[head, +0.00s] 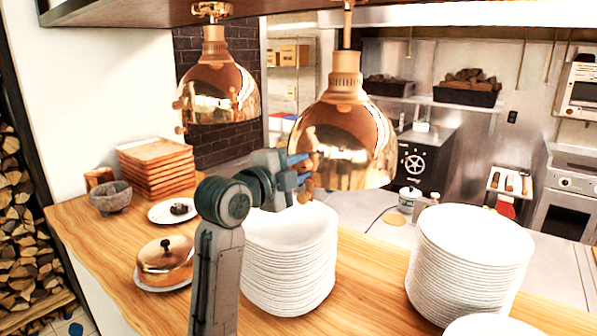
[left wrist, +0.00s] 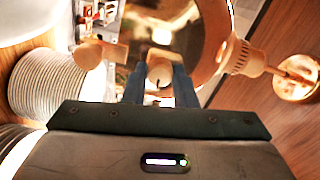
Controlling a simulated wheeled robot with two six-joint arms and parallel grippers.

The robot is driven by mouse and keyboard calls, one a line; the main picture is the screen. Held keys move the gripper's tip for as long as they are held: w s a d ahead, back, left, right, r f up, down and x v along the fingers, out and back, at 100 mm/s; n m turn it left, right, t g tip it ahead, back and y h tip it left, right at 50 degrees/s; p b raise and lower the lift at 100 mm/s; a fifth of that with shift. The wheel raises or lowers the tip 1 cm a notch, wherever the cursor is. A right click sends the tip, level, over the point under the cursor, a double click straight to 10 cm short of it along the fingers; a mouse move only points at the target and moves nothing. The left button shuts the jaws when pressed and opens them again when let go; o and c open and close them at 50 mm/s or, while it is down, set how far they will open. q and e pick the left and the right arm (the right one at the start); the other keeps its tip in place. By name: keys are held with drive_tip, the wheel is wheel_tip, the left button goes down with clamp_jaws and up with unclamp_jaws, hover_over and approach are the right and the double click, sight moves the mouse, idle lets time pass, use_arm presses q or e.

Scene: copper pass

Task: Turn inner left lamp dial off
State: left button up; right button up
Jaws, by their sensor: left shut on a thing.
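Two copper heat lamps hang over the wooden counter, a farther left one (head: 217,88) and a nearer right one (head: 345,140). My left gripper (head: 300,168) is at the left side of the nearer lamp. The lamp's shade (left wrist: 212,45) shows just beyond and to the right. The dial's pointer direction is hard to make out. In the head view my gripper partly hides the dial. My right gripper is in neither view.
Below my left arm stands a tall stack of white plates (head: 290,265). Another plate stack (head: 470,265) stands to the right. A copper-lidded dish (head: 165,262), a stone bowl (head: 111,200) and stacked wooden boards (head: 157,170) are on the left of the counter.

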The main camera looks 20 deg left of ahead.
use_arm(q)
drive_tip(key=shift+m, duration=0.3)
drive_tip(key=o, duration=1)
drive_tip(key=shift+s+a+f+b, duration=0.1)
drive_tip(key=shift+s+a+b, duration=0.1)
drive_tip(key=shift+s+b, duration=0.3)
drive_tip(key=b+v, duration=0.3)
drive_tip(key=v, duration=0.6)
drive_tip(key=shift+s, duration=0.4)
